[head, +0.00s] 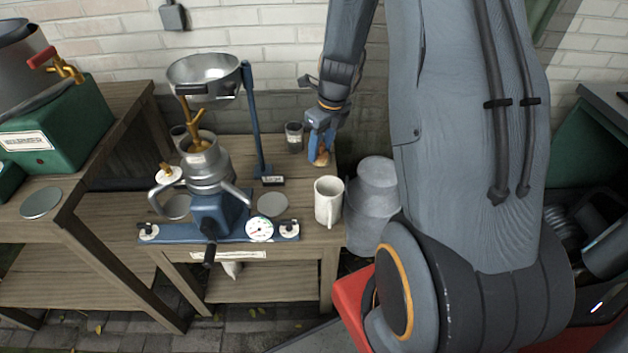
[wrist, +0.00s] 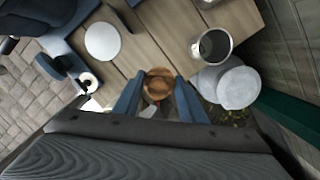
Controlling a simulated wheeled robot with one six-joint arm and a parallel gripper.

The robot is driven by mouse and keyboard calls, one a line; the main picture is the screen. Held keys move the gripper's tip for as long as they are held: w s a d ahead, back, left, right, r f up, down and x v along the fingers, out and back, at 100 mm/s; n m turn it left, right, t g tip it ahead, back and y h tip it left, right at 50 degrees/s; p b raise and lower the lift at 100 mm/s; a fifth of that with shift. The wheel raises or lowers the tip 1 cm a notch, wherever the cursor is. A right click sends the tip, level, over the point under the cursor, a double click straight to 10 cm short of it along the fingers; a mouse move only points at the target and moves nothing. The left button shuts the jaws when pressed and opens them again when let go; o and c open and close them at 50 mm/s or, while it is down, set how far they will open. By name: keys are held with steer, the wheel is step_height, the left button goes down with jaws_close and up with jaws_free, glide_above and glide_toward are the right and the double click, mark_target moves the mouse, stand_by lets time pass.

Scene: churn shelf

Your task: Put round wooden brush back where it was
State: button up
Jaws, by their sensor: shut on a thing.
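The round wooden brush (head: 321,158) is between the fingers of my gripper (head: 319,150), at the back right of the wooden table. In the wrist view the brush (wrist: 158,84) shows as a brown round top between the two blue fingertips (wrist: 158,96). My gripper points down and is shut on the brush. Whether the brush touches the tabletop or hangs just above it, I cannot tell. Its underside is mostly hidden.
A white mug (head: 327,203) stands in front of the brush, with a grey milk can (head: 374,205) beside the table. A small jar (head: 294,137) stands left of my gripper. The cream separator (head: 205,165) fills the table's left. A pale disc (head: 272,205) lies near the mug.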

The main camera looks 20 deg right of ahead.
step_height(320, 180, down, 10)
steer(key=shift+w+f, duration=0.1)
steer(key=shift+w, duration=0.05)
stand_by(0.3)
steer(key=shift+f+b, duration=0.1)
steer(key=shift+b, duration=0.25)
steer(key=o, duration=1.2)
steer(key=shift+o, duration=0.2)
